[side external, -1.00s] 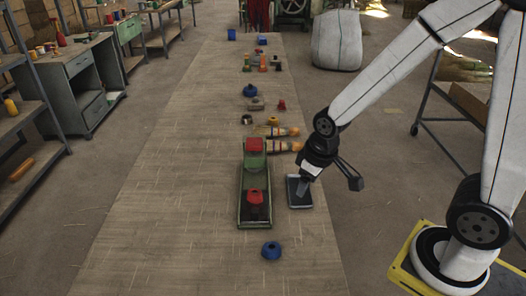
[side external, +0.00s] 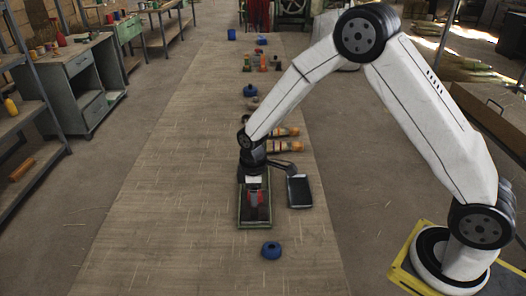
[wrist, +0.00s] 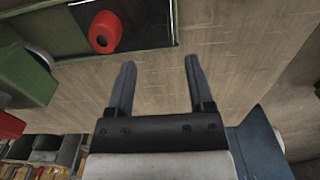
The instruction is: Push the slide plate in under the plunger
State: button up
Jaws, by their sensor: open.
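The slide plate is dark with a red knob (side external: 255,198). It sits in the long green frame (side external: 241,215) on the bench. In the wrist view the red knob (wrist: 103,32) stands on the dark plate at the top left. A green block (wrist: 25,72) with a red part below it, probably the plunger housing, is at the left edge; my arm hides it in the side view. My gripper (side external: 255,186) is over the frame, close to the knob. In the wrist view its fingers (wrist: 157,75) are apart and empty, with the knob outside them.
A dark tray (side external: 299,191) lies just right of the frame. Orange-banded handles (side external: 285,146) and several small parts lie farther back. The bench left of the frame is clear.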

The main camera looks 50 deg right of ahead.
aim_at(254, 210)
jog(key=shift+f, duration=0.15)
jog(key=shift+f, duration=3.8)
jog(key=shift+c, duration=0.2)
grip_shut()
